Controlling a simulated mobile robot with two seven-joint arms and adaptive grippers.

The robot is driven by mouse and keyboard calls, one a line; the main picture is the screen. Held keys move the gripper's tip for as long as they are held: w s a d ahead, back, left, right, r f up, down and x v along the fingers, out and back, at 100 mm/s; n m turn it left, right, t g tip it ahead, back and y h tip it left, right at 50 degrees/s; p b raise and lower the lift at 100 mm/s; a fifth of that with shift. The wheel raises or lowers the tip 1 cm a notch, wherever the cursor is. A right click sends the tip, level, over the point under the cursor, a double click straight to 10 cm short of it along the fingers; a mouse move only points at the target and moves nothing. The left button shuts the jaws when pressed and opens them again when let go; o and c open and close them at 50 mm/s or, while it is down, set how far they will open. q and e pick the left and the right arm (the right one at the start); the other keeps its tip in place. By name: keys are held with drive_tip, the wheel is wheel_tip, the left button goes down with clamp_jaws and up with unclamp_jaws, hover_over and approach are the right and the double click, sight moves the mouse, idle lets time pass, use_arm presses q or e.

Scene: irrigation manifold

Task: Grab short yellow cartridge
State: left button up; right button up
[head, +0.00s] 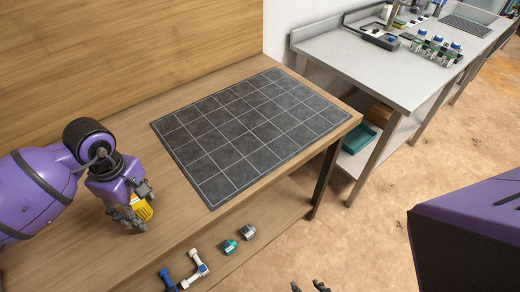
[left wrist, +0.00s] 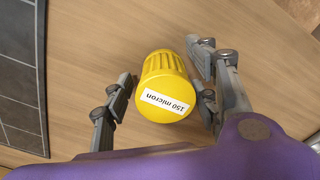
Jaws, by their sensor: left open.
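The short yellow cartridge (head: 143,210) stands on the wooden bench at the left in the head view, partly hidden by my left gripper (head: 136,213). In the left wrist view the cartridge (left wrist: 164,78) has a ribbed yellow side and a white label reading "150 micron". Only dark tips that look like my right gripper (head: 309,287) show at the bottom edge.
A dark gridded mat (head: 255,130) lies on the bench, right of the cartridge. Blue-and-white fittings (head: 197,270), a green fitting (head: 229,247) and a grey fitting (head: 248,232) sit below the bench's front edge. A grey metal table (head: 375,68) with equipment stands at the back right.

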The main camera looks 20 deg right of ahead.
use_arm(q)
drive_tip(key=c, duration=1.2)
drive_tip(key=shift+r, duration=0.1)
